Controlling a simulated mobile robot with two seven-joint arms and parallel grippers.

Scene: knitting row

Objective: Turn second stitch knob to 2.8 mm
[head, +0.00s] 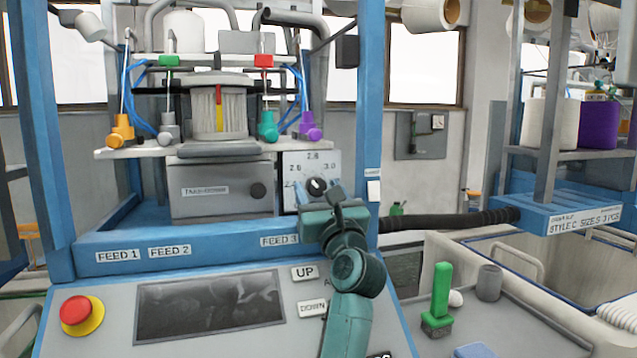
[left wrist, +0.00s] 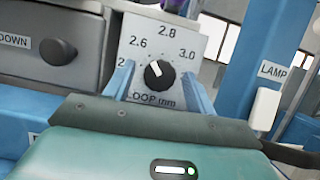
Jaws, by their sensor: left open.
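The stitch knob (head: 317,186) is black and round, on a white dial plate (head: 328,163) marked from about 2.4 to 3.0. In the left wrist view the knob (left wrist: 159,75) sits above the words "LOOP mm". Its white mark points to the upper left, toward the 2.6 side and left of 2.8. My left gripper (left wrist: 161,88) is open, with one blue finger on each side of the knob's lower part. In the head view my left gripper (head: 320,196) partly hides the plate's lower part. My right gripper is not in view.
A grey box with another black knob (head: 258,190) stands left of the dial. Below are a dark screen (head: 210,306), a red emergency button (head: 80,312) and an UP button (head: 305,272). A blue post (head: 370,120) and a lamp switch (left wrist: 265,108) are close on the right.

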